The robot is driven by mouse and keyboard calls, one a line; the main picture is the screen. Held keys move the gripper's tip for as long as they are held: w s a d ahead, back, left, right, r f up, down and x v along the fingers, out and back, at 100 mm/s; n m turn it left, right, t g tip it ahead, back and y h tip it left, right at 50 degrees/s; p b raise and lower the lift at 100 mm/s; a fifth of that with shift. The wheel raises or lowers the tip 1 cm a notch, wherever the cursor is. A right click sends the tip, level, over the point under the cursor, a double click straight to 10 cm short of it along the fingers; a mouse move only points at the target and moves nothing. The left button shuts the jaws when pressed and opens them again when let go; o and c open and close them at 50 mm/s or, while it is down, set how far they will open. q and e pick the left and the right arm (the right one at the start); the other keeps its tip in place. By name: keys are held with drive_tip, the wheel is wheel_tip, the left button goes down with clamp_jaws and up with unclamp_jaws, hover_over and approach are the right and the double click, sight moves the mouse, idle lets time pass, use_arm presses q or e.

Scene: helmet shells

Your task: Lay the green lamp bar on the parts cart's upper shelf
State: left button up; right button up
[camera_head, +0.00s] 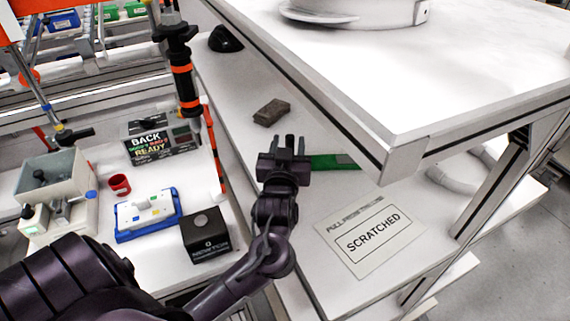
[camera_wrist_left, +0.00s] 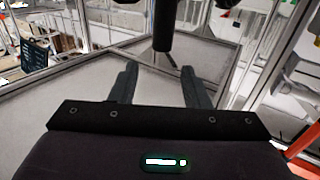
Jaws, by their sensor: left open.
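The green lamp bar (camera_head: 334,161) shows as a short green strip just right of my left gripper in the head view. Part of it is hidden behind the gripper and the upper shelf's corner. It appears to lie on the lower white shelf (camera_head: 240,95). The parts cart's upper shelf (camera_head: 400,95) is the white board at the upper right. My left gripper (camera_head: 289,142) is open over the lower shelf, left of the upper shelf's corner. In the left wrist view, its two fingers (camera_wrist_left: 161,88) are apart with nothing between them. My right gripper is out of view.
A grey-brown block (camera_head: 271,112) and a black dome (camera_head: 226,39) lie on the lower shelf. A SCRATCHED sign (camera_head: 370,235) lies nearer. A white round part (camera_head: 350,12) sits at the upper shelf's back. The upper shelf's front is clear; its edge overhangs close beside my gripper.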

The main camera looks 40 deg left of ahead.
use_arm(q)
drive_tip(key=b+v, duration=0.1)
drive_tip(key=v, duration=0.6)
drive_tip(key=shift+w, duration=0.1)
